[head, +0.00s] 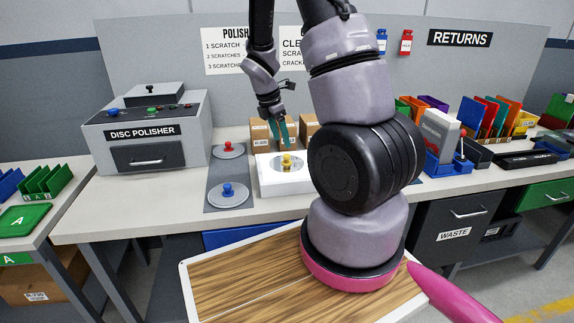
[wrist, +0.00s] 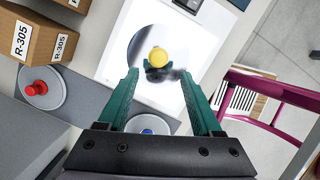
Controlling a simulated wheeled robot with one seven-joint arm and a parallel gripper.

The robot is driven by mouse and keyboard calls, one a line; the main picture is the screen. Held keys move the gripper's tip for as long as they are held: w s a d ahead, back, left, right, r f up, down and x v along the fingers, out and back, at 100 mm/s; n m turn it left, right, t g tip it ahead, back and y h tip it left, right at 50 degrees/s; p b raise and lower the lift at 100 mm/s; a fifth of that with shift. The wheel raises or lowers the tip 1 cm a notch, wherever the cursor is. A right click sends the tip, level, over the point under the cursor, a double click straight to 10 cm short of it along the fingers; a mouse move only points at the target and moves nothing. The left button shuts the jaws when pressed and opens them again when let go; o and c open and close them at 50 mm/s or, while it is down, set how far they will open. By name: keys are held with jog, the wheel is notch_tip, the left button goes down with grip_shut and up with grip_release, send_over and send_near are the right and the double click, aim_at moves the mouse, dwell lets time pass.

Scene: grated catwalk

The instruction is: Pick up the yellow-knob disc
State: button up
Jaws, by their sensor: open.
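The yellow-knob disc (head: 287,168) is a silvery disc with a round yellow knob, lying flat on a white box-like stand (head: 270,188) on the bench. In the wrist view the yellow knob (wrist: 158,57) shows beyond and between my fingertips, with the disc (wrist: 135,45) around it. My gripper (head: 283,132) has teal fingers and hangs just above the disc in the head view. In the wrist view my gripper (wrist: 160,80) is open and empty, with the fingers apart. My arm hides the right part of the stand in the head view.
A red-knob disc (head: 229,149) and a blue-knob disc (head: 228,193) lie on a grey mat left of the stand. Cardboard boxes (head: 260,132) stand close behind it. The disc polisher (head: 145,130) is at the left, colored racks (head: 485,118) at the right.

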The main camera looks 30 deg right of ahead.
aim_at(287, 155)
jog(key=x, duration=0.6)
jog(key=shift+w+d+f, duration=0.15)
jog(key=shift+f, duration=0.1)
grip_shut()
